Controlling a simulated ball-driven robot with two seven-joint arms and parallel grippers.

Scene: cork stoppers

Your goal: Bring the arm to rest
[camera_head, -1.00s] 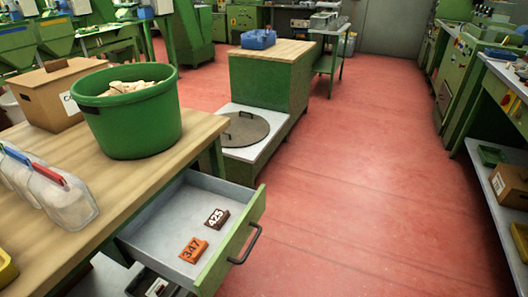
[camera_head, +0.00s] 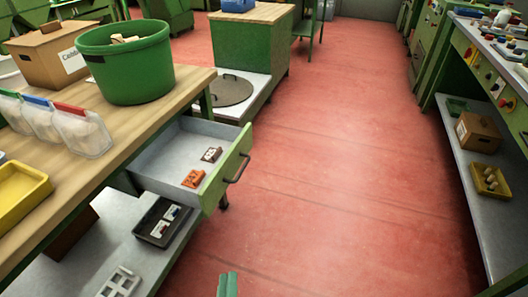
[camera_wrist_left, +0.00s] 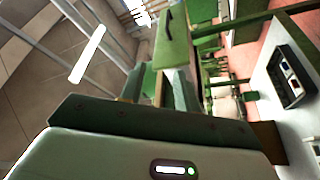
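My left gripper (camera_head: 228,285) shows as a small green piece at the bottom edge of the head view, over the red floor and apart from the bench and drawer. In the left wrist view its green fingers (camera_wrist_left: 160,88) stand close together in the middle. No object shows between them, and how far apart they are is unclear. My right gripper is in neither view.
A green tub (camera_head: 125,70) stands on the bench. A shelf unit (camera_head: 480,215) is at right. The red floor (camera_head: 340,180) between is clear.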

